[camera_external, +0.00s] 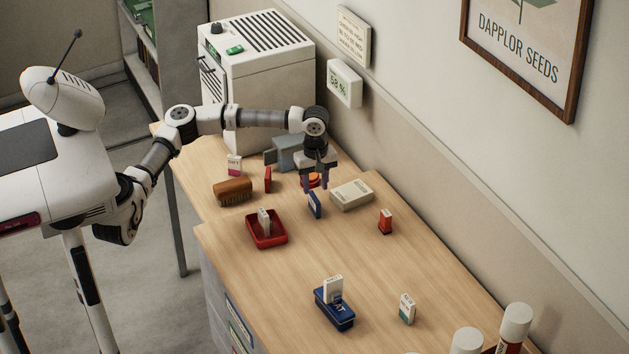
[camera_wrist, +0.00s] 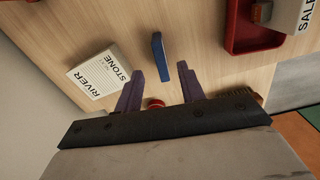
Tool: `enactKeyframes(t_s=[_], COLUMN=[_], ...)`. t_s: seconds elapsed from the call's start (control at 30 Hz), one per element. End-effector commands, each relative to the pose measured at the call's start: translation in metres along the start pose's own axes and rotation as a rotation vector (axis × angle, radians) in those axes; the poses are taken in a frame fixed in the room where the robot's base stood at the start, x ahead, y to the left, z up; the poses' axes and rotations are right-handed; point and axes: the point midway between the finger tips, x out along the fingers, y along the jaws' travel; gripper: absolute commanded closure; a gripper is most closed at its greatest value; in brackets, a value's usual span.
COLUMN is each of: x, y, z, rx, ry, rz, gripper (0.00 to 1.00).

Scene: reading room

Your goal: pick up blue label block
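The blue label block (camera_external: 314,206) stands upright on the wooden table, just below my gripper (camera_external: 318,186). In the wrist view the blue block (camera_wrist: 160,57) shows as a narrow strip, in line with the gap between the two purple fingers. My gripper (camera_wrist: 159,72) is open, pointing down, with nothing held. The block lies beyond the fingertips in that view, and I see no contact. In the external view one finger partly overlaps the block's top, so the exact height gap cannot be told.
A pale River Stone box (camera_external: 351,195) lies close to the right of the block. A red tray (camera_external: 283,237) holding a block, a brown brush (camera_external: 233,190) and a red block (camera_external: 385,222) are nearby. A blue tin (camera_external: 335,318) stands in front; the table's middle is clear.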

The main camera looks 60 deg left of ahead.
Motion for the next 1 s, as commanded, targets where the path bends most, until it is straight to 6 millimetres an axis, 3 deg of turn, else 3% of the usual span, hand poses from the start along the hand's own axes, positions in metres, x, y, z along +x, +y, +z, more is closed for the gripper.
enactKeyframes(t_s=[0.13,0.37,0.67,0.9,1.0], x=[0.019,0.030,0.072,0.077,0.076], y=[0.000,0.000,-0.002,-0.001,-0.001], z=[0.000,-0.001,-0.003,-0.004,-0.004], rx=[-0.001,-0.002,-0.002,-0.002,-0.002], ry=[-0.001,0.000,-0.001,0.000,0.000], rz=[0.000,0.000,-0.001,0.002,0.002], gripper=[0.61,0.61,0.61,0.61,0.73])
